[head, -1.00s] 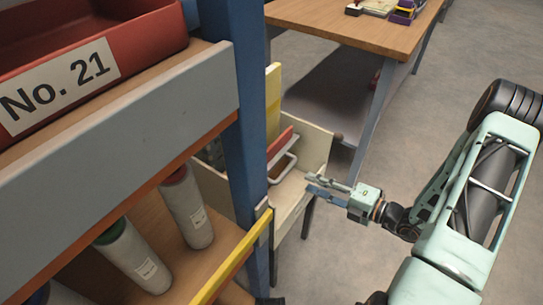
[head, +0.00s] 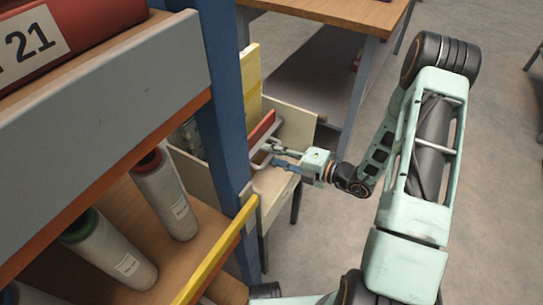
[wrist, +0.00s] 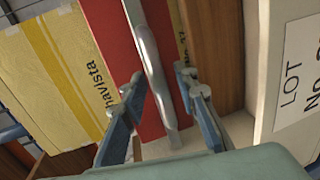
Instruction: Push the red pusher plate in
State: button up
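The red pusher plate (head: 263,127) stands upright inside a cream-walled box, with a pale grey bar handle (head: 259,160) on its near face. The wrist view shows the red plate (wrist: 107,35) close up, with the grey handle (wrist: 154,75) running down its face. My gripper (head: 270,156) is at the handle in the head view. In the wrist view my gripper (wrist: 157,82) is open, one blue-grey finger on each side of the handle. I see a gap between each finger and the bar; the depth between fingertips and plate is hard to tell.
The cream box (head: 290,118) has walls close around the plate. A wooden table (head: 335,18) is behind; open floor lies right.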

jog(key=shift+w+a, duration=0.1)
grip_shut()
dwell(0.4)
jog(key=shift+w+a+r+p, duration=0.1)
jog(key=shift+w+a+p, duration=0.1)
jog(key=shift+w+a, duration=0.5)
jog(key=shift+w+a+p, duration=0.15)
jog(key=shift+w+a, duration=0.2)
jog(key=shift+a, duration=0.5)
grip_release()
jog(key=shift+a, duration=0.1)
